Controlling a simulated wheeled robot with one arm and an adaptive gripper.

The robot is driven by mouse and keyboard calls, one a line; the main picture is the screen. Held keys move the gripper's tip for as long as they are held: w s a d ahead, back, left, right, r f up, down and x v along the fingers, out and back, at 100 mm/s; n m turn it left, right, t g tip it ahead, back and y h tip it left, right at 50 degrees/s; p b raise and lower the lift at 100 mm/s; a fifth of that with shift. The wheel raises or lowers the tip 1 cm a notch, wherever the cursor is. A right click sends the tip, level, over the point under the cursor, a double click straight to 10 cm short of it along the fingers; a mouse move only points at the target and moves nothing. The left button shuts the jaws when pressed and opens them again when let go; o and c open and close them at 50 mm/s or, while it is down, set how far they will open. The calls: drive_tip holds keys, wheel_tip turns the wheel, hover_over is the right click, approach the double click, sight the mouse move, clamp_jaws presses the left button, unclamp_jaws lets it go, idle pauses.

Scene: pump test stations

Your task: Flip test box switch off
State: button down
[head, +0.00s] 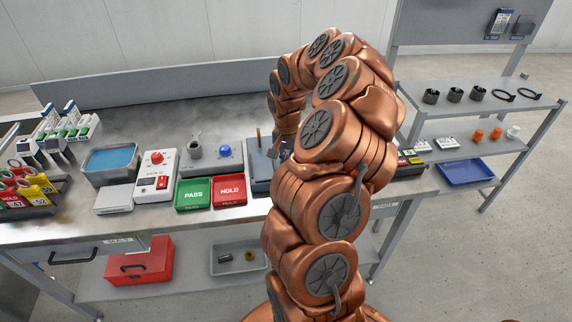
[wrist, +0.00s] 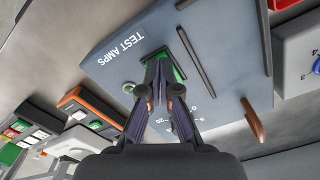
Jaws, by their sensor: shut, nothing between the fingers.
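The test box is a blue-grey box labelled TEST AMPS, filling the middle of the wrist view (wrist: 110,40). In the head view its left part (head: 259,170) shows beside my arm, which hides the rest. My gripper (wrist: 162,72) is shut and empty, its fingertips over a green-edged part (wrist: 178,62) of the box face. The fingers cover most of that part, so I cannot tell whether they touch it. An orange-brown lever (wrist: 253,122) sticks out at the box's right side in the wrist view. I cannot tell which part is the switch, or its position.
Left of the box in the head view are the red HOLD tray (head: 229,191), the green PASS tray (head: 193,195) and a white box with a red knob (head: 156,173). A shelf rack (head: 470,125) stands at right.

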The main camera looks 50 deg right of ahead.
drive_tip(key=shift+r, duration=3.45)
